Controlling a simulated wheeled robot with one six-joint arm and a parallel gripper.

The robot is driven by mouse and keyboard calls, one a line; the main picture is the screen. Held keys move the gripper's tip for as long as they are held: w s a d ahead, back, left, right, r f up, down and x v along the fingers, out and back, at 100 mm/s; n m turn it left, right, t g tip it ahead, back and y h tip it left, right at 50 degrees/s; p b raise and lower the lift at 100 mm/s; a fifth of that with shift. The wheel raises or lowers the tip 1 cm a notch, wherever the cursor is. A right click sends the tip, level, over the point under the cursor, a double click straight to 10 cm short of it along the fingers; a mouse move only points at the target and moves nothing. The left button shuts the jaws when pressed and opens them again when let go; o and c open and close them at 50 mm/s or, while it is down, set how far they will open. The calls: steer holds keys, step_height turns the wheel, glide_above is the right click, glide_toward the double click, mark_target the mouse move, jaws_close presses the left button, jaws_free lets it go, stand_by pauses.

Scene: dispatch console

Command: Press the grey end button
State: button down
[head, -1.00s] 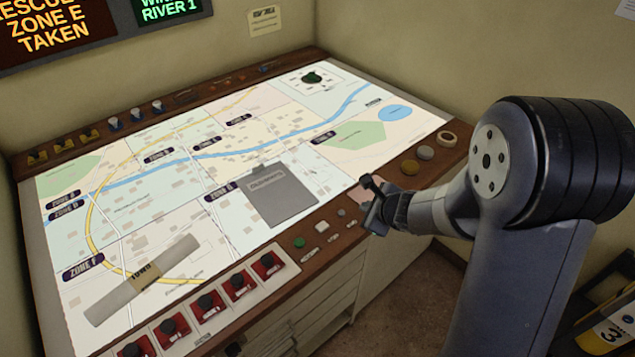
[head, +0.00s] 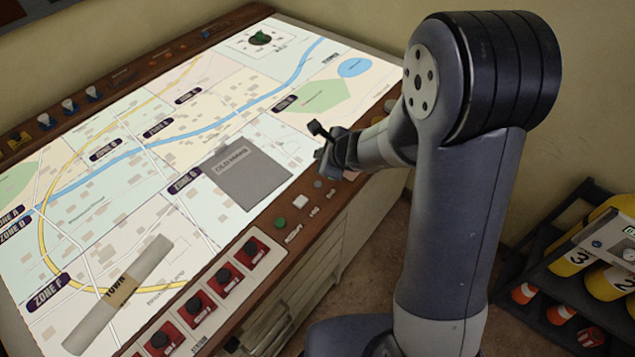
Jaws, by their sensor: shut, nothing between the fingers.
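The console (head: 228,288) has a row of small buttons on its brown front edge. The grey button (head: 318,184) is the small round one at the right end of that row. The white button (head: 300,202) and the green button (head: 280,223) are to its left. My gripper (head: 323,152) is shut and empty, just above and beyond the grey button in the picture. It appears apart from the button; its exact height above the console cannot be told.
A grey folder (head: 252,176) and a rolled paper (head: 118,296) lie on the lit map. Red switches (head: 223,279) line the front edge. A dark rack (head: 530,285) with yellow cylinders (head: 607,283) and orange cones stands on the right. My arm hides part of the console's right side.

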step_height(320, 180, down, 7)
steer(key=b, duration=0.6)
steer(key=shift+f, duration=0.15)
steer(key=shift+f+b, duration=0.7)
steer(key=shift+b, duration=0.25)
stand_by(0.9)
steer(key=shift+f+b, duration=0.4)
steer(key=shift+b, duration=0.2)
steer(key=shift+f+b, duration=0.4)
steer(key=shift+b, duration=0.05)
stand_by(0.4)
stand_by(0.4)
steer(key=shift+r+p, duration=0.6)
steer(key=shift+r, duration=0.2)
steer(key=shift+r+p, duration=2.2)
steer(key=shift+r, duration=0.35)
